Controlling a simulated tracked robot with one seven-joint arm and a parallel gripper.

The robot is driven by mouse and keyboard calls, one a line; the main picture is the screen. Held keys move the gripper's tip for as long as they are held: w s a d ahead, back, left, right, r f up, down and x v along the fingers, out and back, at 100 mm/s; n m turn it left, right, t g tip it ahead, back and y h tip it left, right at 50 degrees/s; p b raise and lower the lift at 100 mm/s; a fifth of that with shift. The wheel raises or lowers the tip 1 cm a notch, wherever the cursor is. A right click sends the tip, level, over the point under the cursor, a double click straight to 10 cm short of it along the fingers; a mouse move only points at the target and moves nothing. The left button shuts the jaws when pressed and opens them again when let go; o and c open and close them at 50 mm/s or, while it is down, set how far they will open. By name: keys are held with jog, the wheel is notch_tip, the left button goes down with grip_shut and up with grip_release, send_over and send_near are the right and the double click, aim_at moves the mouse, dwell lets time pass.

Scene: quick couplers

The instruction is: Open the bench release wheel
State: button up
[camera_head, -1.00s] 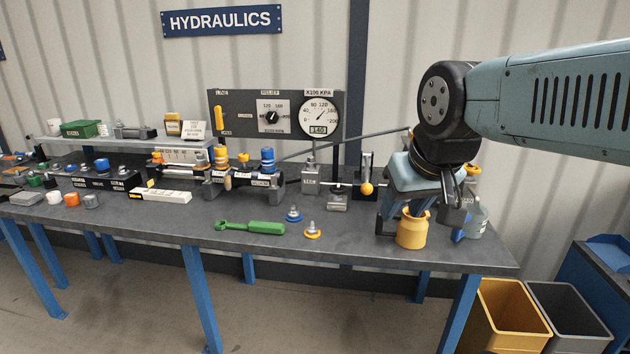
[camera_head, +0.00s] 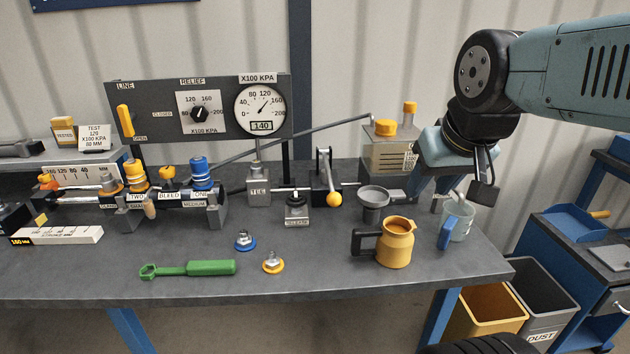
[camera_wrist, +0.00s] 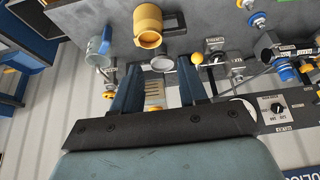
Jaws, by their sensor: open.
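A small grey block with a dark round knob on top (camera_head: 297,203) stands on the bench, left of the yellow-ball lever. Its front label is small and seems to read "RELEASE"; I take it as the release wheel. In the wrist view it seems to be the small block (camera_wrist: 214,44) right of the yellow ball, its label unreadable. My gripper (camera_head: 455,190) is above the bench's right end, well right of the block, open and empty. In the wrist view my gripper's two fingers (camera_wrist: 160,72) stand apart, with nothing held between them.
A yellow jug (camera_head: 397,243), grey funnel (camera_head: 373,200) and clear jug with blue handle (camera_head: 459,222) stand near my gripper. The yellow-ball lever (camera_head: 334,199) and a long grey bar (camera_head: 290,139) are obstacles. A green wrench (camera_head: 210,268) lies in front.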

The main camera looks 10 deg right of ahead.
jog(key=shift+w, duration=0.35)
jog(key=shift+o, duration=1.3)
jog(key=shift+w+a+r, duration=0.1)
jog(key=shift+w, duration=0.05)
jog(key=o, duration=0.7)
jog(key=w+a+r+m+g, duration=0.1)
jog(key=w+r, duration=0.1)
jog(key=w, duration=0.6)
jog(key=shift+w+a+m, duration=0.25)
jog(key=shift+a+m, duration=0.05)
jog(key=shift+a, duration=0.05)
jog(key=m+g, duration=0.5)
jog(key=m, duration=0.1)
send_over(296, 197)
notch_tip(296, 197, down, 12)
jog(key=shift+n, duration=0.3)
notch_tip(296, 197, down, 13)
jog(key=shift+r, duration=0.1)
